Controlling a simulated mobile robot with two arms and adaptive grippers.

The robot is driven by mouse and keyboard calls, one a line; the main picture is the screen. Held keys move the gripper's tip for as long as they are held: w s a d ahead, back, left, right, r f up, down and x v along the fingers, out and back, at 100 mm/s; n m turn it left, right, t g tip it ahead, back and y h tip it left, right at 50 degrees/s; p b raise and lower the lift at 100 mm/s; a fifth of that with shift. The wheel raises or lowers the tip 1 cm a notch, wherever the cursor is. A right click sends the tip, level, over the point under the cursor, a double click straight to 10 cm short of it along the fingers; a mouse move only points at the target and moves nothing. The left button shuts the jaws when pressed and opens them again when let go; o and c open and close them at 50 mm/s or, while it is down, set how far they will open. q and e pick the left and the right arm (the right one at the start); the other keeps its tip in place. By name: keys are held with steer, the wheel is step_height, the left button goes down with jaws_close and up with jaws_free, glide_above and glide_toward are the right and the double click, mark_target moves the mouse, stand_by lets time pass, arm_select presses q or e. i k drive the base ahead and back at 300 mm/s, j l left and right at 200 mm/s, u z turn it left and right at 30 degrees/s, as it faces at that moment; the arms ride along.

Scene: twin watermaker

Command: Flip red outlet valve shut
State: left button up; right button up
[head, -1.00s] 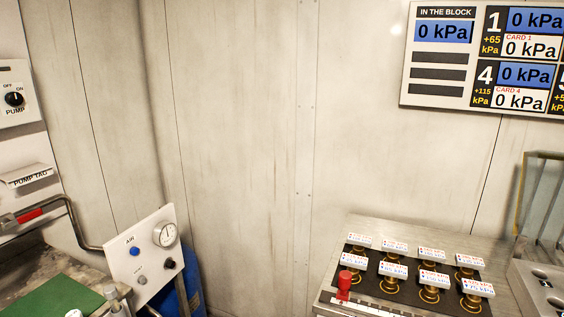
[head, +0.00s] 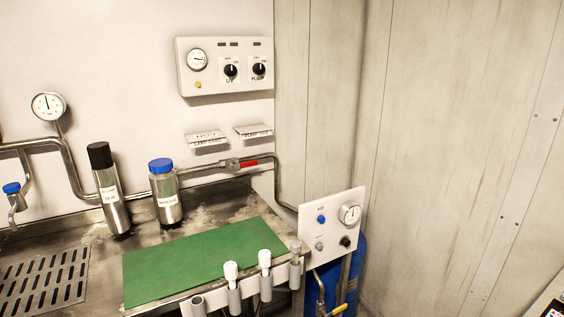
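The red outlet valve handle (head: 249,163) is on the steel pipe (head: 207,170) along the back wall, above the right end of the counter. The red lever lies roughly in line with the pipe, to the right of its valve body (head: 232,165). Neither of my grippers shows in the head view.
A black-capped cylinder (head: 110,196) and a blue-capped bottle (head: 166,197) stand left of the valve. A green mat (head: 200,262) lies in front. An air panel (head: 332,226) with a gauge stands at right. A control box (head: 225,67) with UV and pump knobs hangs above.

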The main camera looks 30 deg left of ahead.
mark_target(241, 164)
steer(key=u, duration=1.35)
